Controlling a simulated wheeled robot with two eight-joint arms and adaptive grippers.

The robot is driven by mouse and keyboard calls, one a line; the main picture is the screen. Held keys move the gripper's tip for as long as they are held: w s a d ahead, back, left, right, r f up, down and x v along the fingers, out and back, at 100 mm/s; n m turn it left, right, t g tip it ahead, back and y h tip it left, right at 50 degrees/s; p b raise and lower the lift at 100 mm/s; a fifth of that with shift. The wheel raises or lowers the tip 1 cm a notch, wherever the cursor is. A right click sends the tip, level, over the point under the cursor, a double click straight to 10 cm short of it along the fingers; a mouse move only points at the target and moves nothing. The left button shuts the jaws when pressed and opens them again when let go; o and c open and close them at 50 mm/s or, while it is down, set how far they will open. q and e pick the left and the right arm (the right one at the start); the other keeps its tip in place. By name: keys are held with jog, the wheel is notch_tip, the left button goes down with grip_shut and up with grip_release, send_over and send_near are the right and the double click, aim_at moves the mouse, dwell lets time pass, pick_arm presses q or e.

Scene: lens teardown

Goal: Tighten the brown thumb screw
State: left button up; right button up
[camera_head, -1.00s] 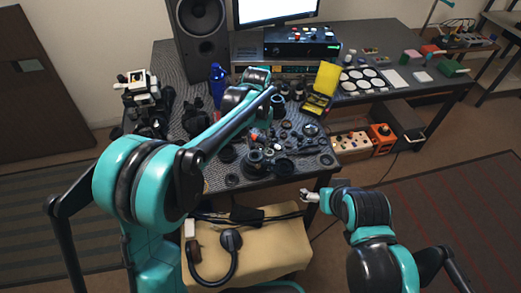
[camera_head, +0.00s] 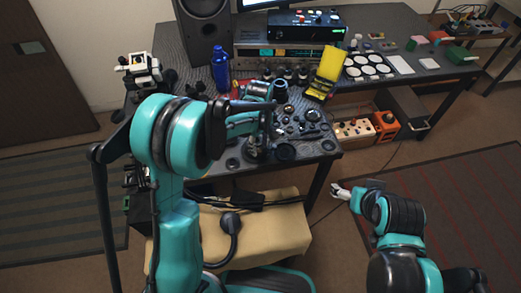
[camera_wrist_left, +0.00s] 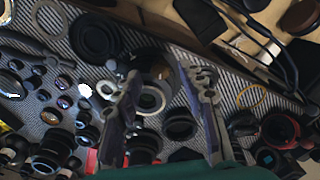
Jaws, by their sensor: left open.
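My left gripper (camera_wrist_left: 166,84) is open over the lens parts on the grey textured tabletop, its two fingers apart. A dark round lens body (camera_wrist_left: 155,62) with a brownish inside shows between and beyond the fingertips. I cannot tell whether the fingers touch it. I cannot make out the brown thumb screw for certain in either view. In the head view, my left arm covers part of the parts cluster, and the gripper there is small and partly hidden. My right gripper (camera_head: 340,191) hangs off the desk's front edge, clear of the parts; its jaws are too small to read.
Many loose rings and lenses crowd the desk around the left gripper. A blue bottle (camera_head: 220,70), a speaker (camera_head: 203,35) and a yellow case (camera_head: 326,73) stand behind. A beige padded seat (camera_head: 275,232) is in front.

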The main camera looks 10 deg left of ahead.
pick_arm(q)
jog(key=shift+f, duration=0.9)
grip_shut()
